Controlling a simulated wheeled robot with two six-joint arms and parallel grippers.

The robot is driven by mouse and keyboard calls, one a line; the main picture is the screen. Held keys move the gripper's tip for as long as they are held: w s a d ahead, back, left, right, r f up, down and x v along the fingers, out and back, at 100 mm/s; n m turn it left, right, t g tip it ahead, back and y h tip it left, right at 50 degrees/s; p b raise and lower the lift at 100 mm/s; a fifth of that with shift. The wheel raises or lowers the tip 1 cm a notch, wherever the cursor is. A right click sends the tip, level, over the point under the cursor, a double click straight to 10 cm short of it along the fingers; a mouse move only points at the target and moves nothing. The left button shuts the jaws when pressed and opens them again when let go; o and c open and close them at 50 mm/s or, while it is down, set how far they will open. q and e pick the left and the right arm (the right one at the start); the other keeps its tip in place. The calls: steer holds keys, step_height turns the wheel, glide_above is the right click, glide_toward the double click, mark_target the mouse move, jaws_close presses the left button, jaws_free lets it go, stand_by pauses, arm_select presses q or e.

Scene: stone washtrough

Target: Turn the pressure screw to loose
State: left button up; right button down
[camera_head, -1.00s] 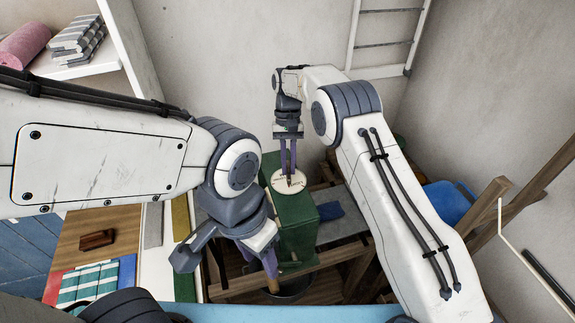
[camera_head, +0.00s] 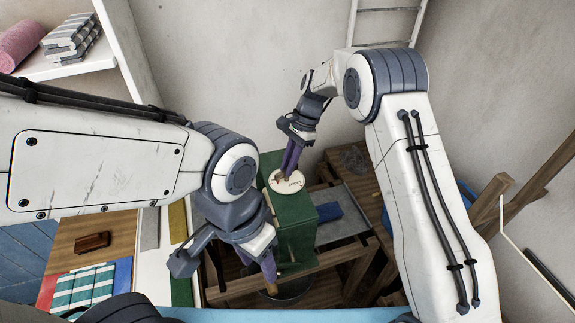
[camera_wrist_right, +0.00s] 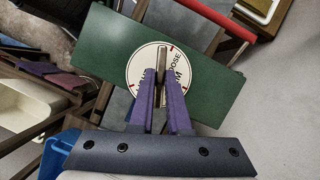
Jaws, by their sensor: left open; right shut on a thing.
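The pressure screw shows in the right wrist view as a narrow metal bar (camera_wrist_right: 161,64) standing over a round white dial (camera_wrist_right: 138,70). The dial (camera_head: 297,183) lies on top of a green box-like body (camera_head: 297,222) in the head view. Dark lettering, partly reading "OOSE", and red marks are on the dial; my fingers hide part of it. My right gripper (camera_head: 284,176) reaches down to the dial, leaning, with its purple fingers (camera_wrist_right: 160,84) shut on the bar. My left gripper (camera_head: 270,276) is open, low in front of the green body, apart from the screw.
A wooden frame (camera_head: 330,264) surrounds the green body, with a blue block (camera_head: 329,211) at its right. A white shelf (camera_head: 75,66) with folded cloths (camera_head: 70,40) is at upper left. A ladder-like rack (camera_head: 388,10) leans on the back wall.

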steer(key=shift+s+m+t+y, duration=0.15)
steer(key=shift+m+t+y, duration=0.4)
steer(key=shift+m, duration=1.35)
steer(key=c, duration=0.9)
jaws_free()
steer(key=shift+d, duration=0.1)
